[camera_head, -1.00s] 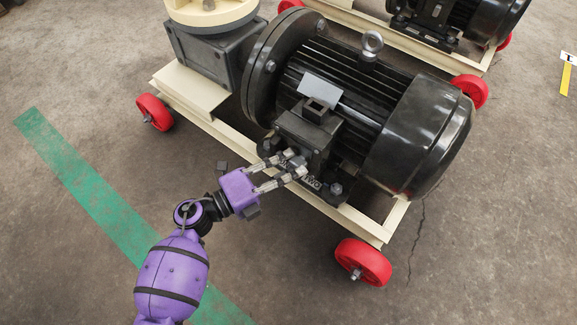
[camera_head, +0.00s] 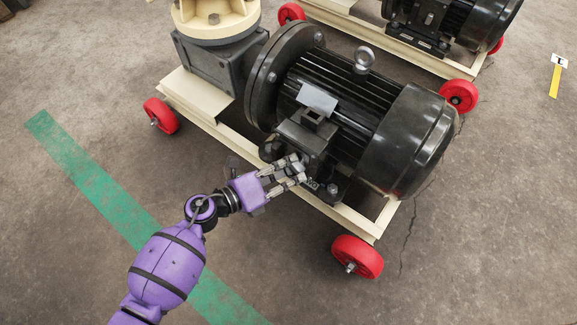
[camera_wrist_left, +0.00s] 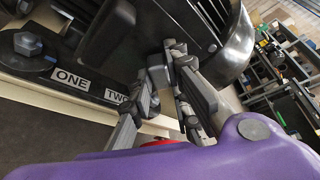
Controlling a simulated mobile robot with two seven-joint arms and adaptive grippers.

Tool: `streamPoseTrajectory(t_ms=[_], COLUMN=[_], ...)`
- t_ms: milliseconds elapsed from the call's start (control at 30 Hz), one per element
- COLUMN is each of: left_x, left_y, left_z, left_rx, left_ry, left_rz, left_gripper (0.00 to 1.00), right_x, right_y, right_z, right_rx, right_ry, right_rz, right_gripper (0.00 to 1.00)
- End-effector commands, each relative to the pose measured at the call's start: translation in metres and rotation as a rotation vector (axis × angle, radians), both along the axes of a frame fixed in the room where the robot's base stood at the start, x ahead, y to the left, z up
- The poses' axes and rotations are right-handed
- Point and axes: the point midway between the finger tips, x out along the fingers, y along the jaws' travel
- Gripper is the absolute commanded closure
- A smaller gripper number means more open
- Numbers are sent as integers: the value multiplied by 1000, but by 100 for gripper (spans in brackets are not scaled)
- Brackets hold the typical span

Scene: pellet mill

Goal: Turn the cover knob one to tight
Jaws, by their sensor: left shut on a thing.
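The black motor (camera_head: 350,115) has a dark box (camera_head: 308,135) on its near side. My left gripper (camera_head: 301,168) reaches the front of this box and is shut on a small dark knob. In the left wrist view the fingers of my left gripper (camera_wrist_left: 172,70) close around the dark knob (camera_wrist_left: 185,62). White labels ONE (camera_wrist_left: 72,79) and TWO (camera_wrist_left: 117,97) lie on the strip below the box. The fingers cover part of the area, so I cannot tell clearly which label the held knob belongs to. My right gripper is out of view.
The motor stands on a cream frame (camera_head: 330,218) with red wheels (camera_head: 357,257). A grey-blue hex bolt head (camera_wrist_left: 28,44) is left of the ONE label. A second motor (camera_head: 470,20) stands behind. The floor in front is open, with a green stripe (camera_head: 100,190).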

Motion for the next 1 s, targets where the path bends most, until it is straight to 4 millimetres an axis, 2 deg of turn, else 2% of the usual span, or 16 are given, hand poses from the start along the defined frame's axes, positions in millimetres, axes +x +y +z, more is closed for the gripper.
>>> streamPoseTrajectory(t_ms=[33, 300, 1000], left_x=[0, -1, -3], left_y=[0, -1, -5], left_z=[6, 8, 7], left_rx=[39, 247, 717], left_ry=[-28, -178, -509], left_rz=[0, 0, 2], left_gripper=[100, 100, 100], right_x=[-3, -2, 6], right_y=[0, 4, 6], right_z=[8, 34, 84], right_rx=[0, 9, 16], right_ry=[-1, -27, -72], right_rz=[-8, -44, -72], right_gripper=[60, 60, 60])
